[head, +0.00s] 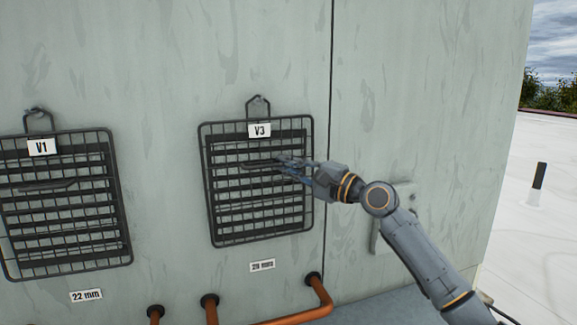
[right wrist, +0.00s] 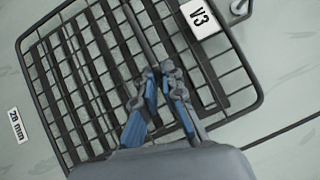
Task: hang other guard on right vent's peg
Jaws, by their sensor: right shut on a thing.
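The V3 guard (head: 308,210), a dark wire grid with a white V3 tag (head: 260,130), is in front of the right vent in the head view. Its top loop (head: 249,103) is at the right peg (head: 259,98); whether the peg bears its weight I cannot tell. My right gripper (head: 282,162) is shut on the guard's handle bar, near the grid's middle. The guard also fills the right wrist view (right wrist: 60,120), with the blue-padded fingers (right wrist: 157,82) closed on the bar. The V1 guard (head: 122,200) hangs by its loop on the left peg (head: 37,111). My left gripper is not in view.
Labels reading 22 mm (head: 86,296) and 28 mm (head: 262,265) are below the vents. Copper pipes (head: 318,302) come out of the wall at the bottom. A grey box (head: 380,235) is on the wall behind my right arm. White roof lies open at the right.

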